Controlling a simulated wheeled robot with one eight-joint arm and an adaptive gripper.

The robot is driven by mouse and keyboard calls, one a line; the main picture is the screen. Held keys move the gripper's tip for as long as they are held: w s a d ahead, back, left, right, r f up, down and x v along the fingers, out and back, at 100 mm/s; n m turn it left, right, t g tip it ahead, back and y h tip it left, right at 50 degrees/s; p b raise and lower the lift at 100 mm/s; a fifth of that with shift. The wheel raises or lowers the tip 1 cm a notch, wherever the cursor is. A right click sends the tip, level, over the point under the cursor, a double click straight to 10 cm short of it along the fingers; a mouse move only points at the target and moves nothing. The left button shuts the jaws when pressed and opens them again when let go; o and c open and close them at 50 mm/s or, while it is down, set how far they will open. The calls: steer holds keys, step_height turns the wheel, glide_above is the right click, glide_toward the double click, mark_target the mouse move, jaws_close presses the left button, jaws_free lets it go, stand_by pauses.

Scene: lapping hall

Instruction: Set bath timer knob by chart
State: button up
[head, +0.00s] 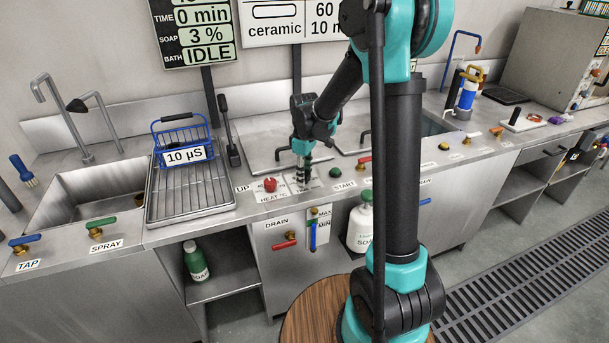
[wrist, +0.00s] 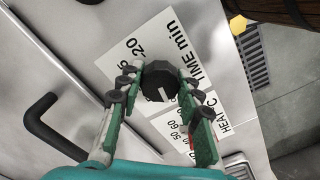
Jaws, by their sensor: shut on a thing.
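The dark timer knob (wrist: 160,80) with a short white mark sits on the white TIME min plate (wrist: 118,60); the numbers 20 and a partly covered 5 show there. My gripper (wrist: 157,88) is shut on the knob, with a finger on either side. In the head view my gripper (head: 303,178) points down at the panel and hides the knob. The white mark points toward the bottom of the wrist view, between the fingers. The status board (head: 192,32) reads TIME 0 min, SOAP 3 %, BATH IDLE. A chart board (head: 275,30) shows ceramic and 60; its right side is hidden by my arm.
A red HEAT knob (head: 270,185) is just left of my gripper, and a green START button (head: 335,173) to the right. A blue-handled basket (head: 182,138) tagged 10 µS stands on the drainer (head: 190,205). A lid handle (wrist: 42,120) is left in the wrist view.

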steer(key=m, duration=0.4)
steer(key=shift+m, duration=0.3)
steer(key=m, duration=0.3)
steer(key=shift+m, duration=0.4)
steer(key=m, duration=0.3)
steer(key=shift+m, duration=2.1)
steer(key=o, duration=1.2)
steer(key=shift+c, duration=0.2)
steer(key=shift+r, duration=0.1)
